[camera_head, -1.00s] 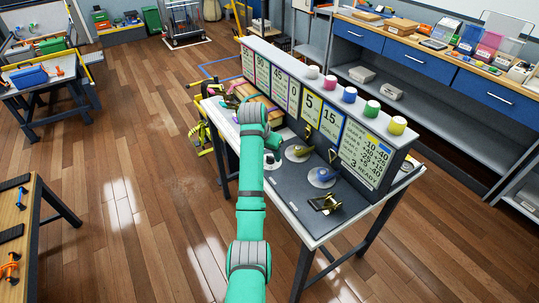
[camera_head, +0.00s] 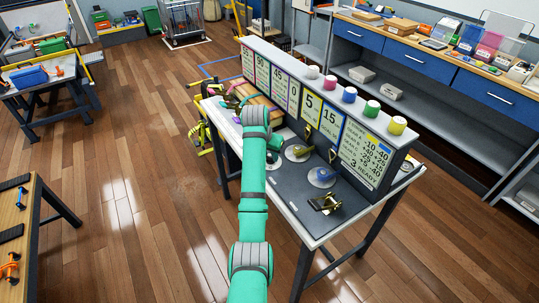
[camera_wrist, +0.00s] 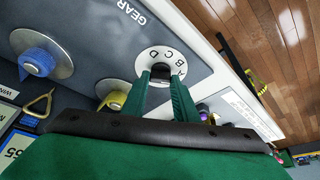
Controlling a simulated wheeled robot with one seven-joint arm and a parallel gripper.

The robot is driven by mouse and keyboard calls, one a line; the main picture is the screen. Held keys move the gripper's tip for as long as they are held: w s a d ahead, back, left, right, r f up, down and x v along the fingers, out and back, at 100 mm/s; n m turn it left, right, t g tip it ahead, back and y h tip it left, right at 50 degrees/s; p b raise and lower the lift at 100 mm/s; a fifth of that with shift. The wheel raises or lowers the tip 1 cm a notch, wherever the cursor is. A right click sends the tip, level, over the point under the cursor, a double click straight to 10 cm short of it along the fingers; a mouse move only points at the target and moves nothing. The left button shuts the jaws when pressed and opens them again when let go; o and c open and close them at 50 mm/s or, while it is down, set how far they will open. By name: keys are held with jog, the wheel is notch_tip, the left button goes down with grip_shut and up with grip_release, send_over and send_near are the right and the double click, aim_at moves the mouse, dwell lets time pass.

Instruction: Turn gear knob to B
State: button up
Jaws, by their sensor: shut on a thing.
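The gear knob (camera_wrist: 160,71) is a small black knob on a round white dial (camera_wrist: 144,62) lettered A, B, C and D, beside the word GEAR. In the wrist view my gripper (camera_wrist: 160,80) has one green finger on each side of the knob and is shut on it. The letters show just past the fingertips. I cannot tell which letter the knob points to. In the head view my arm (camera_head: 253,190) reaches over the grey panel (camera_head: 293,205) and hides most of the gear dial.
A yellow knob (camera_wrist: 116,100) and a blue knob (camera_wrist: 38,62) sit on the same panel, close by. Number cards (camera_head: 313,108) and colored buttons (camera_head: 349,94) line the upright board behind.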

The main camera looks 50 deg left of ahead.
jog(key=n, duration=0.1)
jog(key=n+y, duration=0.1)
jog(key=n, duration=0.1)
jog(key=shift+w+d+n+g, duration=0.15)
jog(key=shift+n+g, duration=0.15)
jog(key=shift+n+g+y, duration=0.6)
jog(key=shift+n, duration=1.2)
jog(key=o, duration=1.1)
jog(key=shift+c, duration=0.2)
jog(key=v, duration=1.1)
